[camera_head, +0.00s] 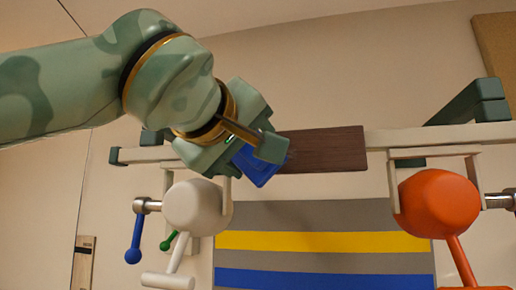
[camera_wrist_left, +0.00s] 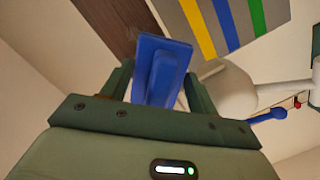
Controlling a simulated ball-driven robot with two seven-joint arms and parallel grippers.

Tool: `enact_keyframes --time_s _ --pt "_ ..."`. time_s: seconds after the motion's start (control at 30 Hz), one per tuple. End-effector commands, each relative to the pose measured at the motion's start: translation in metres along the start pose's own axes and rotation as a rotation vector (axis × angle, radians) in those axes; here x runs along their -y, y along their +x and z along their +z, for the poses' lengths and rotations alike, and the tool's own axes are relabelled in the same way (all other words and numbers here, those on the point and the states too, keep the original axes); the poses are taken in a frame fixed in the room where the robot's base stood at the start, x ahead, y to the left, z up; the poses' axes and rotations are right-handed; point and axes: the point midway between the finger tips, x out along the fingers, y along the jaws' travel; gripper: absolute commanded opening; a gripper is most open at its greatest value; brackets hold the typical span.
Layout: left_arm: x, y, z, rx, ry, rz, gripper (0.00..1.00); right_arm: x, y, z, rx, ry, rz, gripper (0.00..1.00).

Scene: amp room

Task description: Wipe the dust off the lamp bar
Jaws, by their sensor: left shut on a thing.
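The pale lamp bar (camera_head: 400,137) runs across the head view, with a dark brown, wood-like stretch (camera_head: 328,150) in its middle; I cannot tell whether this is dust. The brown stretch also shows in the left wrist view (camera_wrist_left: 108,22). My left gripper (camera_head: 262,148) is at the left end of the brown stretch, shut on a blue block-like wiper with a flat plate (camera_head: 258,170). The wiper stands out between the fingers in the left wrist view (camera_wrist_left: 160,65). It overlaps the brown stretch in the picture; contact is unclear. My right gripper is out of view.
A white lamp-like head (camera_head: 196,207) hangs just below my left gripper, and an orange one (camera_head: 440,203) hangs at the right. Blue (camera_head: 136,232) and green (camera_head: 171,240) knobbed levers are at the left. A striped panel (camera_head: 320,241) lies behind, below the bar.

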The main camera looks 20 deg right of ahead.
Motion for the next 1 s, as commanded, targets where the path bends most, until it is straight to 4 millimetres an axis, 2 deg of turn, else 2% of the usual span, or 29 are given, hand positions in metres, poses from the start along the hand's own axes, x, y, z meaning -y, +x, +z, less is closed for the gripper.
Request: enact_keyframes --time_s 0.23,0.7,1.0 --pt "0.001 -0.005 0.001 -0.002 0.000 0.001 0.41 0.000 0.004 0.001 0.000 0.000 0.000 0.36" --pt "0.000 -0.056 0.009 -0.002 0.000 0.001 0.41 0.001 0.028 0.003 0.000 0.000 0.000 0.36" --pt "-0.001 -0.060 0.009 -0.001 0.000 0.000 0.41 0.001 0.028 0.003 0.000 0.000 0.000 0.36"
